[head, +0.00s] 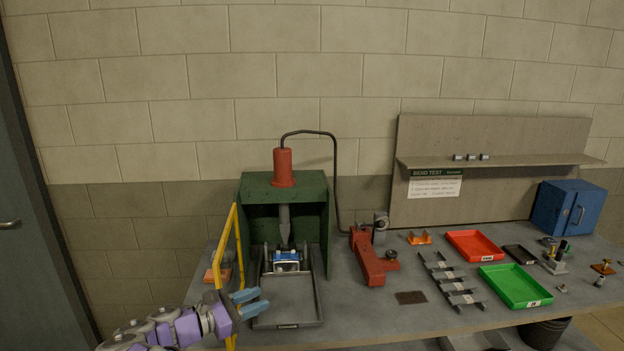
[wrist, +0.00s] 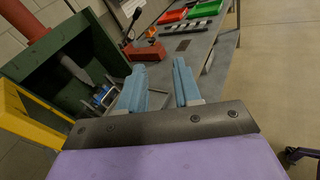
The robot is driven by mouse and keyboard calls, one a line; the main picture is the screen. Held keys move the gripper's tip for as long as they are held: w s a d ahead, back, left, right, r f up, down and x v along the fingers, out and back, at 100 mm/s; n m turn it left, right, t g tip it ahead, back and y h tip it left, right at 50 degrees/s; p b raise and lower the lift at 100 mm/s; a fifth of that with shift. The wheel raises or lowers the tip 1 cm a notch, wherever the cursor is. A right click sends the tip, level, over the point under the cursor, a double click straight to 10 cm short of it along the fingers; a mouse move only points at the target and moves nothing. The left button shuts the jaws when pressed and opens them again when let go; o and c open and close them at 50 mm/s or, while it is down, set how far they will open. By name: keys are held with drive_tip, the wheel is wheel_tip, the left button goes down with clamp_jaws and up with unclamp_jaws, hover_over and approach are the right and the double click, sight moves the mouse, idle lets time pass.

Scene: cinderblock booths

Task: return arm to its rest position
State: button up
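My gripper (head: 247,302) has light blue fingers and a purple wrist. In the head view it is at the lower left, in front of the bench's left end and beside the yellow frame (head: 237,250). In the wrist view my gripper (wrist: 160,88) has its two fingers apart with nothing between them. The arm reaches in from the bottom left of the head view. A green press (head: 318,215) with a red cylinder (head: 284,167) on top stands just beyond the gripper. A blue and metal piece (head: 287,257) sits inside the press under its ram.
The grey bench (head: 390,323) holds a red hand pump (head: 370,262), a red tray (head: 474,245), a green tray (head: 516,286), a metal rack (head: 452,280) and a blue cabinet (head: 569,208). A dark bin (head: 543,333) stands below. A door (head: 35,220) is at far left.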

drive_tip(key=s+d+r+m+g, duration=0.2)
drive_tip(key=d+m+g, duration=0.1)
drive_tip(key=d, duration=0.6)
drive_tip(key=s+d+r+m+g, duration=0.1)
drive_tip(key=d+r+m+g, duration=0.15)
drive_tip(key=d, duration=0.55)
drive_tip(key=s+d+m+g+y+b, duration=0.1)
drive_tip(key=s+d+m+g+y, duration=0.35)
drive_tip(key=s+d, duration=0.9)
drive_tip(key=s+d+f+m+g+y, duration=0.1)
drive_tip(key=s+d+f+m, duration=0.1)
drive_tip(key=s+m, duration=0.35)
drive_tip(key=s+d+f+m+g+y, duration=0.1)
drive_tip(key=s+d+f+m+y, duration=0.1)
drive_tip(key=s, duration=0.6)
drive_tip(key=s+a+f+m+y, duration=0.2)
drive_tip(key=s+a, duration=0.1)
drive_tip(key=s, duration=0.3)
drive_tip(key=s+a+f+m+y+b, duration=0.1)
drive_tip(key=s+a+f+m+y, duration=0.1)
drive_tip(key=s, duration=0.5)
drive_tip(key=shift+a+f+m+y+b, duration=0.15)
drive_tip(key=shift+a+m+y+b, duration=0.15)
drive_tip(key=shift+a+m+y, duration=0.4)
